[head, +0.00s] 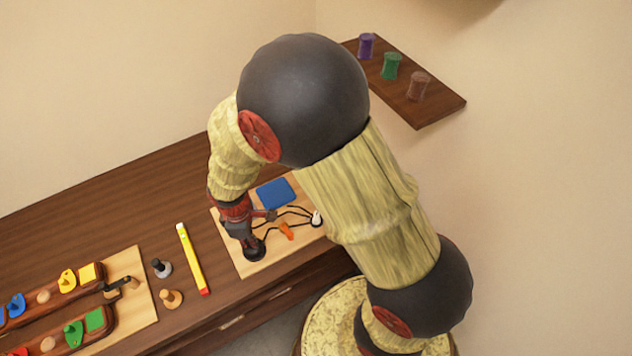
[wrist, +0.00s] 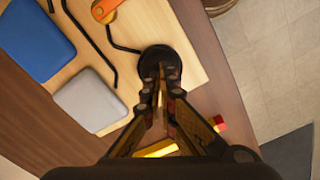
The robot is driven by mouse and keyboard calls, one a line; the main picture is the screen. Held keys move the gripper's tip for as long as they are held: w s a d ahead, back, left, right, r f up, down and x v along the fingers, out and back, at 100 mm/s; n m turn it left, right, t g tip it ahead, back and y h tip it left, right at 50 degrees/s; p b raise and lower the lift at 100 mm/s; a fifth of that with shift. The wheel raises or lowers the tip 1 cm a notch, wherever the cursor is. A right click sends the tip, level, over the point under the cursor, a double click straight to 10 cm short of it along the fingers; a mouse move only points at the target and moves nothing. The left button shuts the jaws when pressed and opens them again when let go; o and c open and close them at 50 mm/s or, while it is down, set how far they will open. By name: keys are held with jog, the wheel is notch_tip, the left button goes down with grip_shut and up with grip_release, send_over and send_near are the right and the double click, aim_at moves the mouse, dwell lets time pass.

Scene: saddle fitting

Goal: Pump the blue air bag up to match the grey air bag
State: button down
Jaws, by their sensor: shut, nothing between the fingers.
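The blue air bag (head: 275,193) lies flat-looking on a light wooden board (head: 298,250); it also shows in the wrist view (wrist: 37,38). The grey air bag (wrist: 90,100) lies beside it in the wrist view; my arm hides it in the head view. A round black pump (wrist: 165,58) sits at the board's edge, also seen in the head view (head: 254,252). Black hoses and an orange lever (head: 286,231) lie between the pump and the bags. My gripper (wrist: 160,82) is shut and empty, its tips over the pump. I cannot tell whether they touch it.
A yellow bar with a red end (head: 190,258) and two pegs lie left of the board. A second board (head: 130,270) with coloured pieces on dark holders stands further left. A white piece (head: 316,218) stands at the board's right. A wall shelf (head: 432,108) holds three spools.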

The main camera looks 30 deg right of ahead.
jog(key=shift+f, duration=0.45)
jog(key=shift+r, duration=0.1)
jog(key=shift+r+p, duration=1.3)
jog(key=shift+r, duration=0.55)
jog(key=shift+f, duration=0.15)
jog(key=shift+f+b, duration=1.25)
jog(key=shift+f, duration=0.5)
jog(key=shift+r+p, duration=1.4)
jog(key=shift+r, duration=0.45)
